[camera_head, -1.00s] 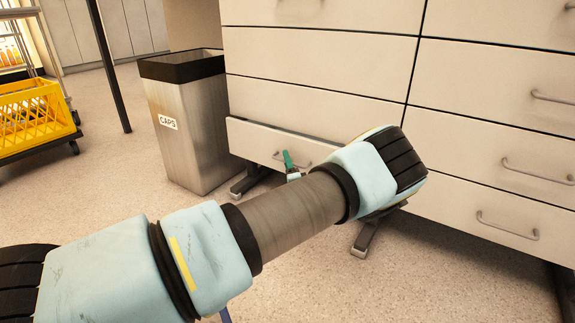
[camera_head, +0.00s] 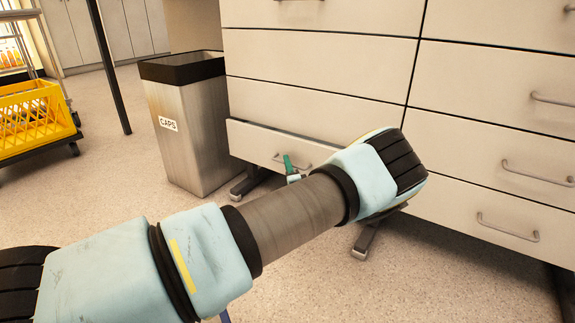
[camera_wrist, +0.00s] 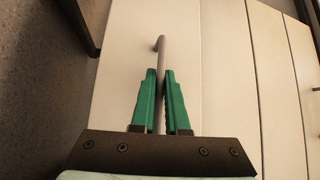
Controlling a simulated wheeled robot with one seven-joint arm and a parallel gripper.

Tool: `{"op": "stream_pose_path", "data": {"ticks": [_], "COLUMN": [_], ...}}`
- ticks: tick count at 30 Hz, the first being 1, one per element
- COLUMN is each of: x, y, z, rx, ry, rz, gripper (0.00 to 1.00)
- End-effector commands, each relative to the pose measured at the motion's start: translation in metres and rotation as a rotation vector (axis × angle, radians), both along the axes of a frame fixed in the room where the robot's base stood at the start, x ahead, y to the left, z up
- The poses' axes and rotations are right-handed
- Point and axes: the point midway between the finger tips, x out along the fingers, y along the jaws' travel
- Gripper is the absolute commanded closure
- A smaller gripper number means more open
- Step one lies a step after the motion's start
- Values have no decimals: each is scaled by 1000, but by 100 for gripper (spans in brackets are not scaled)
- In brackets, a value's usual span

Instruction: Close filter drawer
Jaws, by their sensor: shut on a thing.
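The filter drawer (camera_head: 250,139) looks to be the lowest drawer of the left column in the head view. Its pale front stands slightly out from the cabinet, with a dark gap along its top edge. Its grey bar handle (camera_wrist: 162,52) runs between the green fingers of my gripper (camera_wrist: 160,76) in the wrist view. My gripper is shut on this handle. In the head view one green finger (camera_head: 289,163) shows at the handle, and my arm hides the right part of the drawer.
A metal bin (camera_head: 187,135) labelled CAPS stands just left of the drawer. A yellow crate (camera_head: 35,118) sits on a cart at the far left. Closed drawers (camera_head: 487,157) with bar handles are on the right. Speckled floor (camera_head: 110,185) is open in front.

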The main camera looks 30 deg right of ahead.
Motion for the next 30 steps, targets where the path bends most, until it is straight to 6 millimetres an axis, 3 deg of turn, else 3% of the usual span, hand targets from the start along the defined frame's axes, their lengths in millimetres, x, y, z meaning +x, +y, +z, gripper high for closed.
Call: {"op": "stream_pose_path", "data": {"ticks": [24, 30], "x": [0, 5], "y": [0, -11], "z": [-1, -1], "rx": [1, -2], "ry": [2, 2], "rz": [0, -2], "gripper": [100, 100]}}
